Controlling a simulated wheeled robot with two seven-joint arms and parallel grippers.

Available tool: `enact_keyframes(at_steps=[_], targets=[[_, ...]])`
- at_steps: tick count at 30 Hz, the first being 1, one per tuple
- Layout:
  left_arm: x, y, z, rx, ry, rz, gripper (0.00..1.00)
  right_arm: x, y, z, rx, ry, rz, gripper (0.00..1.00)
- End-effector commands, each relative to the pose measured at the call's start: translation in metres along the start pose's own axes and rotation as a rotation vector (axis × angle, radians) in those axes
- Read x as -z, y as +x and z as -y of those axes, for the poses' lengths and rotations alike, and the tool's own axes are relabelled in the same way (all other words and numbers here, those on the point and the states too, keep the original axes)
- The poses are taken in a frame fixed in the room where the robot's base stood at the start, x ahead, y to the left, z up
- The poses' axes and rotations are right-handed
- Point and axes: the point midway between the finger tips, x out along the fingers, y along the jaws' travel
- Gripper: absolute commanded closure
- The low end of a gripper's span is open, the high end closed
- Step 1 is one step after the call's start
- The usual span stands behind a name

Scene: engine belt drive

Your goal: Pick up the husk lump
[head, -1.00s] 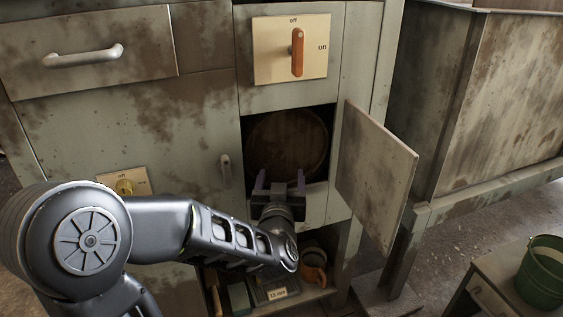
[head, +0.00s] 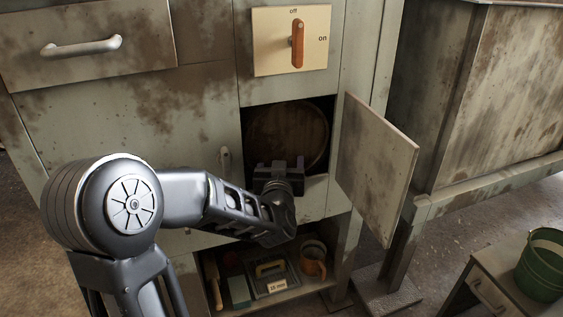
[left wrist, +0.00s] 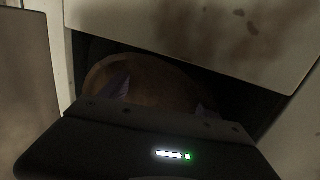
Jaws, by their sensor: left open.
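I cannot make out a husk lump in either view. A round brown wooden disc (head: 290,136) stands in the dark open compartment, and it also shows in the left wrist view (left wrist: 150,82). My left gripper (head: 279,165) is open at the lower part of the compartment opening, in front of the disc. In the left wrist view its two purplish fingers (left wrist: 161,98) point in toward the disc, apart from each other. The gripper body hides the compartment floor and what lies between the fingers. My right gripper is not in view.
The compartment door (head: 376,165) hangs open to the right. A switch plate (head: 291,40) with an orange lever is above the opening. A lower shelf (head: 284,298) holds a case, an orange-brown mug-like item (head: 313,262) and other things. A green bucket (head: 541,270) stands at right.

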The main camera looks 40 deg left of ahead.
Motion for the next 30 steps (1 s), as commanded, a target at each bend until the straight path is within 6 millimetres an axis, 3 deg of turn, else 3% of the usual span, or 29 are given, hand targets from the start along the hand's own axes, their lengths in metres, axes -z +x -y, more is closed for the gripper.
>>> enact_keyframes(at_steps=[16, 30], targets=[[0.0005, -0.0005, 0.0, 0.0, 0.0, 0.0, 0.3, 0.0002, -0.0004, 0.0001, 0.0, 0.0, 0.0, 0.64], [0.0005, -0.0006, 0.0, 0.0, 0.0, 0.0, 0.68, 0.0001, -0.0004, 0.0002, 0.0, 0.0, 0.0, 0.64]])
